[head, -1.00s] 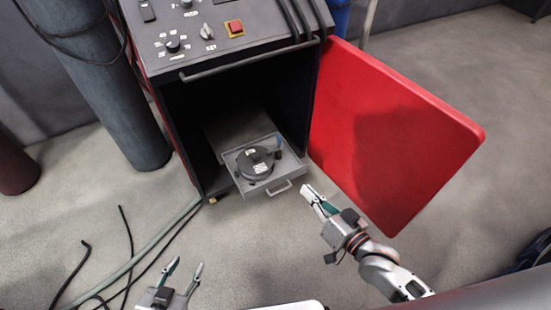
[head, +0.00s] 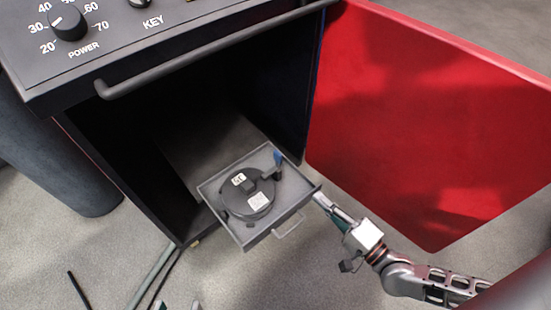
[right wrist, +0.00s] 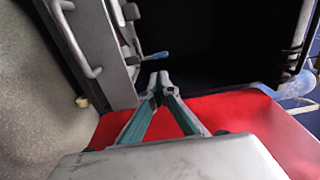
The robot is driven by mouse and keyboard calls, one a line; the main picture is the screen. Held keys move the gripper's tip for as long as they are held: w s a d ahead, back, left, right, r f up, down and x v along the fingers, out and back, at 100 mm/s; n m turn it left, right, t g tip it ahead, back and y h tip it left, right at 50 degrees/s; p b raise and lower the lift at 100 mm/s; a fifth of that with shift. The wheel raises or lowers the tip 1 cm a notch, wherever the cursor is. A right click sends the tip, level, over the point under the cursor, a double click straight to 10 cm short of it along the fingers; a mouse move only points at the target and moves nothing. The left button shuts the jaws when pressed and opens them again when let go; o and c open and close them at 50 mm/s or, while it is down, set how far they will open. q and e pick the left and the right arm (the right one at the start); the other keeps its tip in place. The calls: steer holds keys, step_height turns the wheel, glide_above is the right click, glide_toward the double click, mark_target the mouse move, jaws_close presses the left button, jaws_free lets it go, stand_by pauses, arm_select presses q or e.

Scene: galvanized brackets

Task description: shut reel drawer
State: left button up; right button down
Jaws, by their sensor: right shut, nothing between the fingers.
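The grey reel drawer (head: 232,235) stands pulled out of the black cabinet (head: 120,140), holding a dark round reel (head: 248,196) with white labels and a blue-tipped lever. Its bar handle (head: 289,225) is on the front face; it also shows in the right wrist view (right wrist: 75,42). My right gripper (head: 318,197) is shut and empty at the drawer's right front corner; in the right wrist view its tips (right wrist: 159,80) are close beside the drawer. I cannot tell whether they touch. Only the fingertips of my left gripper (head: 179,305) show at the bottom edge, spread apart.
The red cabinet door (head: 420,120) hangs open to the right, behind my right arm. A dark cylinder (head: 70,170) stands left of the cabinet. Hoses (head: 160,275) lie on the floor at lower left. The floor in front of the drawer is clear.

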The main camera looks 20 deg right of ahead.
steer(key=b, duration=0.2)
glide_toward(280, 161)
steer(key=x, duration=0.5)
steer(key=shift+f, duration=0.3)
steer(key=shift+x, duration=0.9)
arm_select(q)
steer(key=d+n, duration=0.1)
steer(key=s+d+n, duration=0.1)
steer(key=d, duration=0.1)
steer(key=shift+d+f+n+h, duration=0.15)
steer(key=shift+d+n+h, duration=0.05)
steer(key=shift+n+h, duration=0.2)
arm_select(e)
steer(key=shift+r, duration=0.15)
